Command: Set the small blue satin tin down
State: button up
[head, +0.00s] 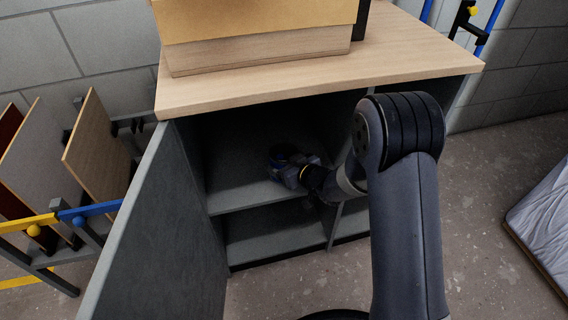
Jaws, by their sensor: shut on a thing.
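The small blue satin tin (278,152) is a small dark blue shape inside the open grey cabinet (225,199), above its middle shelf. My gripper (284,165) reaches into the cabinet from the right and is shut on the tin. The gripper body hides part of the tin, and shadow makes its edges hard to see. I cannot tell whether the tin touches the shelf.
The cabinet door (150,235) stands open at the left. A wooden top (400,50) with a box (255,52) on it lies above the opening. A rack with boards (97,145) stands at far left. A pale slab (545,215) lies at right.

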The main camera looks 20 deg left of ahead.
jog(key=shift+r, duration=0.1)
jog(key=o, duration=1.4)
jog(key=shift+f, duration=0.2)
jog(key=shift+r, duration=0.1)
jog(key=shift+r, duration=0.2)
jog(key=shift+p+v, duration=1.45)
jog(key=shift+v, duration=4.55)
jog(key=shift+f, duration=0.2)
